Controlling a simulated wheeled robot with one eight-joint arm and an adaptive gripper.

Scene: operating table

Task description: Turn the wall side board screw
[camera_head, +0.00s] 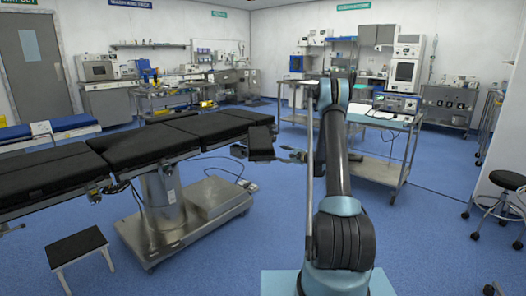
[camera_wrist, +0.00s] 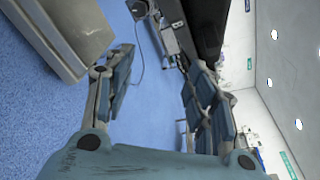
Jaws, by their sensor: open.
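The operating table (camera_head: 160,145) has black pads and stands left of my arm in the head view. A small black side board (camera_head: 260,144) sits at its right end, close to my gripper (camera_head: 295,154). The wrist view is turned sideways and shows a black pad (camera_wrist: 205,22) with a grey metal fitting (camera_wrist: 168,38) beside it. I cannot make out the screw itself for certain. My gripper (camera_wrist: 158,78) is open in the wrist view, with nothing between its fingers. The fitting lies beyond the fingertips, apart from them.
A metal cart (camera_head: 385,165) with equipment stands just right of and behind my arm. A black step stool (camera_head: 77,245) is at the front left and a round stool (camera_head: 500,200) at the right. Blue floor (camera_head: 240,265) is free between the table base and my arm.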

